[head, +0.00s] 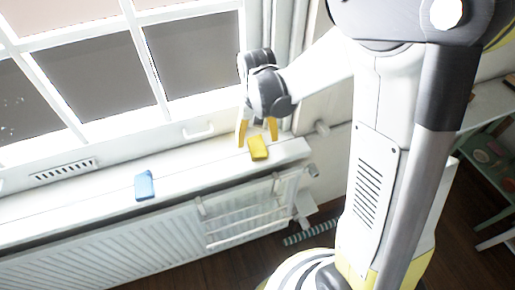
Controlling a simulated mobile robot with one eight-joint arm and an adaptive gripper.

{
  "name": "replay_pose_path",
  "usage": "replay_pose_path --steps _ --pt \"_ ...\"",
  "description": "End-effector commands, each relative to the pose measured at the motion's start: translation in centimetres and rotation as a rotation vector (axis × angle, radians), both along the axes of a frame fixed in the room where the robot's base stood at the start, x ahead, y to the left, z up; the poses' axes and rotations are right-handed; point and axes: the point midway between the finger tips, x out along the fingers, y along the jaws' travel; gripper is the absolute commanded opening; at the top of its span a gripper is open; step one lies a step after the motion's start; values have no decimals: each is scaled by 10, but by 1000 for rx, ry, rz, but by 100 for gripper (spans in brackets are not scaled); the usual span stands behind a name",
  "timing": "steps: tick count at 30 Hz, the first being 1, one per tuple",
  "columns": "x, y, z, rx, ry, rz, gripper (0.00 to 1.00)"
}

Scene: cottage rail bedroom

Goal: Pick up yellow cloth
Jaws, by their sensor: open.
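A small yellow cloth (258,148) lies on the white window sill, near its right end. My gripper (257,132) points down at the sill with its yellow-tipped fingers apart. One finger is left of the cloth and the other is just behind it or above its right side. I cannot tell whether the fingers touch the cloth. Nothing shows held between them.
A blue block-like item (145,186) lies on the sill (90,206) to the left. The window (140,60) stands behind the sill, with a handle at its lower frame. A white radiator (120,252) is below. A shelf unit (490,130) stands at the far right.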

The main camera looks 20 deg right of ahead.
Motion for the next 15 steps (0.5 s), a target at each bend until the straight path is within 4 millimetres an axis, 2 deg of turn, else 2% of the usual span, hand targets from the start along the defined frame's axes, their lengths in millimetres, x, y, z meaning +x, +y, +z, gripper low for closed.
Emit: replay_pose_path --steps 1,3,6,13,14,15 --pt "-1 -1 -13 0 0 0 74" --pt "-2 -2 -25 0 0 0 74" --pt "-1 -1 -35 0 0 0 74" --pt "-2 -1 -35 0 -1 0 74" --pt "-2 -1 -35 0 -1 0 66" --pt "-2 -1 -35 0 -1 0 54"
